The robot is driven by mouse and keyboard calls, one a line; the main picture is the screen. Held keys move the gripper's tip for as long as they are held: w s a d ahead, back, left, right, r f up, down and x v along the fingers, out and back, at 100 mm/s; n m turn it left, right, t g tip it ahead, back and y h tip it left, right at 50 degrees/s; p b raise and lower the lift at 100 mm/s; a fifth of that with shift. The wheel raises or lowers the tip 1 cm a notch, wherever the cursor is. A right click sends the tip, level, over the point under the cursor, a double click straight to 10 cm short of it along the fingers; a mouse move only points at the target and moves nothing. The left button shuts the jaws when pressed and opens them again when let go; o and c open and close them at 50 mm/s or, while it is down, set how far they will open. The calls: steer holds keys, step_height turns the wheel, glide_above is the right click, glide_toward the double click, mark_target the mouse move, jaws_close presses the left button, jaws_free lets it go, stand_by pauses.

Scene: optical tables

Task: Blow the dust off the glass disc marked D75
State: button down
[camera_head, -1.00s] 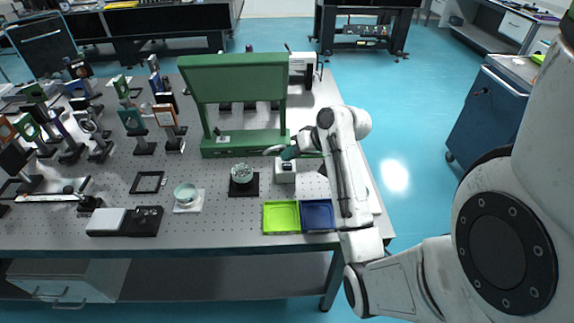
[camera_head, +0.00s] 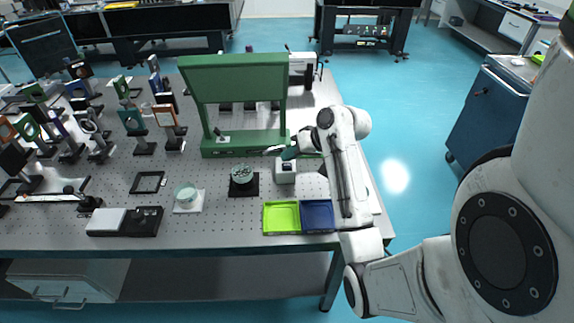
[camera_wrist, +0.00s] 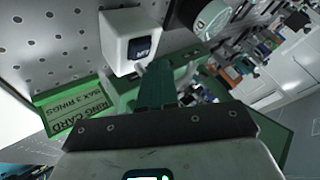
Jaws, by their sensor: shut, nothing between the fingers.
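A round glassy disc (camera_head: 241,173) sits on a black square pad, left of my gripper. It also shows at the top of the wrist view (camera_wrist: 212,18). A second pale round piece (camera_head: 187,192) sits on a white pad further left. I cannot read a D75 mark or make out dust on either. My gripper (camera_head: 288,154), with green fingers (camera_wrist: 155,78), is shut and empty. It is above and behind a small white block (camera_head: 285,176), apart from both round pieces.
A tall green frame (camera_head: 236,148) stands behind my gripper. Green (camera_head: 281,217) and blue (camera_head: 318,216) trays sit at the front edge. Optic mounts (camera_head: 143,146) crowd the left.

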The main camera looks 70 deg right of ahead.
mark_target(290, 165)
steer(key=shift+f, duration=0.15)
stand_by(0.4)
steer(key=shift+f, duration=0.25)
steer(key=shift+f, duration=0.45)
stand_by(0.7)
steer(key=shift+r, duration=0.1)
steer(key=shift+r+p, duration=0.8)
steer(key=shift+p, duration=0.2)
step_height(290, 165, up, 5)
steer(key=p, duration=0.5)
stand_by(0.9)
